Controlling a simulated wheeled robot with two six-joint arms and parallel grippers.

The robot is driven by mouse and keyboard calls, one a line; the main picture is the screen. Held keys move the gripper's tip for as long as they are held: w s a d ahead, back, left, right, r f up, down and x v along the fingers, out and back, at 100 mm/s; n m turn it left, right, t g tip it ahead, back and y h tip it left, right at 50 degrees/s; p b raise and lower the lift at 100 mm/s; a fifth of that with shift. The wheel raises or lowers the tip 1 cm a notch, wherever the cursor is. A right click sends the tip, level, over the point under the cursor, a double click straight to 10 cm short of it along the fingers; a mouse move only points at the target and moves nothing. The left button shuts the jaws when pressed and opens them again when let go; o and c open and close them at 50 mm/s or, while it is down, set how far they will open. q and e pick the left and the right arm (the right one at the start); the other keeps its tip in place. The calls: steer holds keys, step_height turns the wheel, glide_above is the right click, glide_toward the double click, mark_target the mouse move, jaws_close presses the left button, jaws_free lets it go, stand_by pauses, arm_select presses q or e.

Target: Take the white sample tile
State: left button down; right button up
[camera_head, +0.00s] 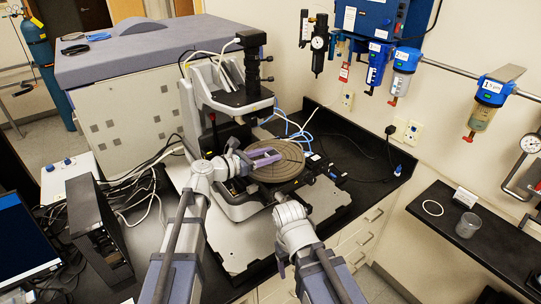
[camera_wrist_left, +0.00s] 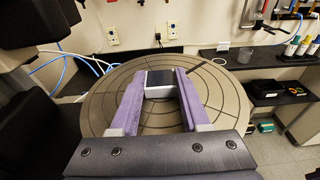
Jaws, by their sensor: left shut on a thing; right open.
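The sample tile (camera_wrist_left: 160,84) shows in the left wrist view as a small block with a white front edge and a dark grey top. It sits between the two purple fingers of my left gripper (camera_wrist_left: 160,88), which is shut on it. The tile is over the round grooved stage (camera_wrist_left: 95,108); I cannot tell whether it touches the surface. In the head view my left gripper (camera_head: 264,157) reaches over the stage's left part, and its fingers hide the tile. My right gripper (camera_head: 291,212) is open, lower and in front of the stage; its fingers are hard to make out.
The profiler's column (camera_head: 252,70) rises behind the stage. Blue and white tubes run beside it. A black computer tower (camera_head: 95,225) stands left of my arms. A dark shelf (camera_head: 470,235) at the right holds a grey cup (camera_head: 467,225) and a white ring (camera_head: 433,208).

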mark_target(269, 155)
arm_select(q)
step_height(269, 155, up, 10)
steer(key=p, duration=1)
steer(key=c, duration=1)
jaws_free()
jaws_close()
